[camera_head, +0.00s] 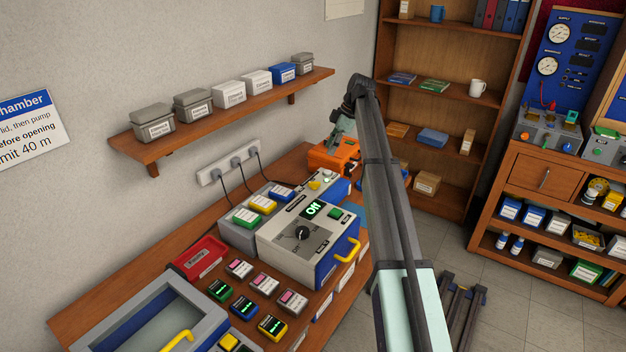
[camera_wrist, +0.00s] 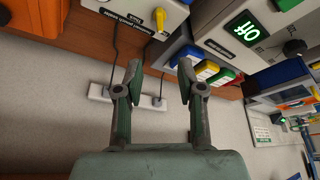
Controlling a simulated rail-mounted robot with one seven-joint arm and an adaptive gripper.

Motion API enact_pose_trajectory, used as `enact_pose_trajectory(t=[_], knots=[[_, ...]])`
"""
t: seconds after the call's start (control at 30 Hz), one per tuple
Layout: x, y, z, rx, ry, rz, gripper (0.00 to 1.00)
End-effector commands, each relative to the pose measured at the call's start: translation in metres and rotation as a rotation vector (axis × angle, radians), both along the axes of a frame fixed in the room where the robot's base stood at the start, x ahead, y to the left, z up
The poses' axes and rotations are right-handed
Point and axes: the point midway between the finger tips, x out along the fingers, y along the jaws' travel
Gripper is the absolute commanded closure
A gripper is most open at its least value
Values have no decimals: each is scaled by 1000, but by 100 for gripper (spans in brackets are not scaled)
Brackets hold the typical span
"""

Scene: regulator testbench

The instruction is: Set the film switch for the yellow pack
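A yellow part (camera_head: 315,185) shows on the unit behind the main box in the head view. A yellow-topped pack (camera_head: 262,204) sits between a green and a blue one, and shows in the wrist view (camera_wrist: 207,70). Another yellow pack (camera_head: 272,327) with a green display lies at the bench front. My gripper (camera_wrist: 160,68) is open and empty, beside the packs and below the lever in the wrist view.
The main box (camera_head: 280,240) has a dial, a yellow handle and a display reading Off (camera_head: 313,209). An orange device (camera_head: 333,156) stands near my gripper. A power strip (camera_head: 228,163) with cables runs along the wall. A shelf (camera_head: 230,110) with boxes hangs above.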

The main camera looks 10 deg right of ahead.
Motion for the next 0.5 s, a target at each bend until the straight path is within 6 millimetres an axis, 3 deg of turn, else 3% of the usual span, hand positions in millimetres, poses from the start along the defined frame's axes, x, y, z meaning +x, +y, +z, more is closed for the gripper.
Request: enact_pose_trajectory(t=[0.5], knots=[[4, 39, -91, 0, 4, -1, 61]])
